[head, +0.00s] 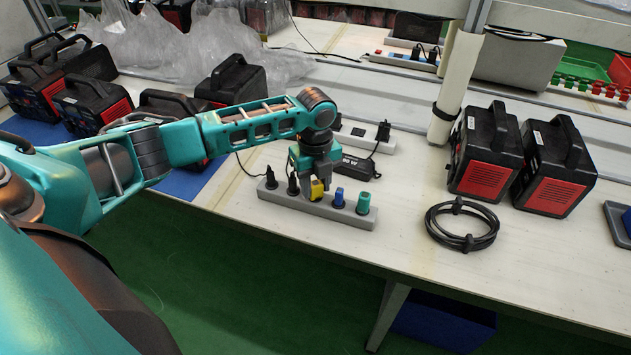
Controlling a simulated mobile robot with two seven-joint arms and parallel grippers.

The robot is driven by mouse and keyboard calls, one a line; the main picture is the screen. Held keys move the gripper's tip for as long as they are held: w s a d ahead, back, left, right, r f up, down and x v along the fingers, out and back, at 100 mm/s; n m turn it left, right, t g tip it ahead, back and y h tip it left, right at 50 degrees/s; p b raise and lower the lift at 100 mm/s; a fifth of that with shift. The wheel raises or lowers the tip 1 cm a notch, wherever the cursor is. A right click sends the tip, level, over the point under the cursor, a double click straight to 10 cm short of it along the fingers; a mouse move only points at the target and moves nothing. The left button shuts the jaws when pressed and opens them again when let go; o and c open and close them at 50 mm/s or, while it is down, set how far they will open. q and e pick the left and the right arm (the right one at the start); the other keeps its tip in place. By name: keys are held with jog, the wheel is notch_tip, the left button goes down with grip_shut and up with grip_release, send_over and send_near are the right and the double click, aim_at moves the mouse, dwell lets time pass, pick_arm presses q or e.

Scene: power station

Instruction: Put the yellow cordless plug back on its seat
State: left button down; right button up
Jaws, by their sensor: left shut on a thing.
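The yellow plug (317,190) is at my left gripper (312,182), which is shut on it. The plug is upright, at the middle of the grey strip of seats (335,211). I cannot tell whether it touches its seat or is just above it. Two black plugs (271,178) stand on the strip left of it. A blue plug (338,197) and a green plug (363,202) stand to its right. The gripper's fingers are small and partly hidden by the wrist. My right gripper is not in view.
A coiled black cable (462,237) lies right of the strip. Two black and red power units (486,155) stand behind it. A black adapter (357,165) and a white power strip (352,135) lie behind the gripper. The table's front edge is close to the grey strip.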

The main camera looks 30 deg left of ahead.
pick_arm(q)
jog(key=c, duration=0.6)
grip_release()
